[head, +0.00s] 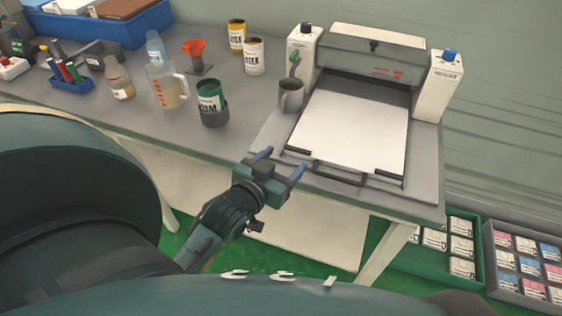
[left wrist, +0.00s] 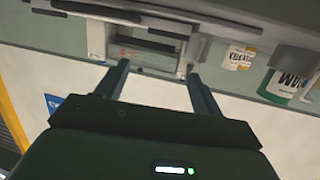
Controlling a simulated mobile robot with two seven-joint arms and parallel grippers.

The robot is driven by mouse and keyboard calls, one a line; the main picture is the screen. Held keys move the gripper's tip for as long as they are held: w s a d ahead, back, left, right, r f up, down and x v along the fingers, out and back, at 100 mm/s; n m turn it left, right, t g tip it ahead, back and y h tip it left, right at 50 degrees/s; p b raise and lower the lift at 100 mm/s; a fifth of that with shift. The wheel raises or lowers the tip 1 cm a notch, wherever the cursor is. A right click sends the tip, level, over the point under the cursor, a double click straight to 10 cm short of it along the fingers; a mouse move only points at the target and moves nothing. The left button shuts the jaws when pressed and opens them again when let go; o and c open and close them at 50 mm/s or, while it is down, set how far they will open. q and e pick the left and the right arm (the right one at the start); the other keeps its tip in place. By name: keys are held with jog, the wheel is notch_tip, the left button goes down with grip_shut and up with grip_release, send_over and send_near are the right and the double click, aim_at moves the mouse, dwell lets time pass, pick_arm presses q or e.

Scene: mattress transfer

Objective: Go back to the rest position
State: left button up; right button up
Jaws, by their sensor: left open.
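My left gripper (head: 281,168) is open and empty in the head view, in front of the table's front edge and just before the machine (head: 365,60) with the white bed. Its two fingers point toward the table, apart from each other. In the left wrist view the open fingers of the left gripper (left wrist: 158,78) show with nothing between them. The machine's white panel (head: 352,130) lies flat on its tray, with dark handles at the front. My right gripper is not in view.
The grey table (head: 130,115) holds a mug (head: 291,97), a green-black can (head: 212,105), a measuring jug (head: 163,88), a bottle (head: 118,80) and more cans. A blue bin (head: 110,28) stands at the back left. Crates with small boxes (head: 461,245) stand on the green floor at right.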

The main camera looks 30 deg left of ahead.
pick_arm(q)
jog(key=s+d+f+m+g+h, duration=0.3)
jog(key=s+d+f+g+h, duration=0.1)
jog(key=s+d+f, duration=0.7)
notch_tip(320, 180, down, 3)
jog(key=shift+s+d+f+g, duration=0.15)
jog(key=shift+d+g, duration=0.15)
jog(key=shift+g, duration=0.2)
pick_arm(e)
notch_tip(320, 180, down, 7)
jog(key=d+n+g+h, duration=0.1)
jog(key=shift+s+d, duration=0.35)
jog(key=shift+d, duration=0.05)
